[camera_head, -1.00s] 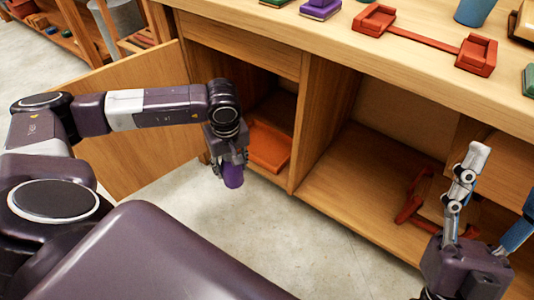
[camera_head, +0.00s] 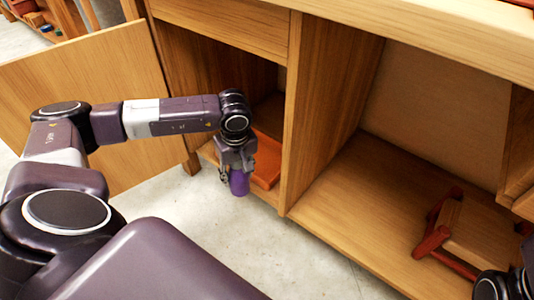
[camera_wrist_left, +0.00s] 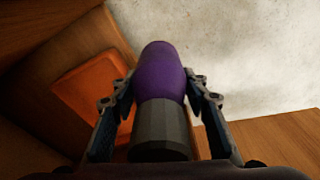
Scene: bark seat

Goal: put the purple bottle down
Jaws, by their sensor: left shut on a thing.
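The purple bottle (camera_head: 239,183) is held by my left gripper (camera_head: 237,172) in front of the open left compartment of the wooden cabinet. In the left wrist view the bottle (camera_wrist_left: 161,75) has a purple body and a dark grey cap end, and sits between the two fingers of my left gripper (camera_wrist_left: 160,100). The bottle hangs over the cabinet's front edge and the floor. My right gripper is not clearly seen; only a dark part of my right arm shows at the bottom right corner of the head view.
An orange-red tray (camera_head: 266,157) lies on the left compartment floor, and it also shows in the left wrist view (camera_wrist_left: 97,86). A wooden divider (camera_head: 325,110) stands right of it. The right compartment holds a red-and-wood item (camera_head: 478,232). An open door (camera_head: 85,95) stands at the left.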

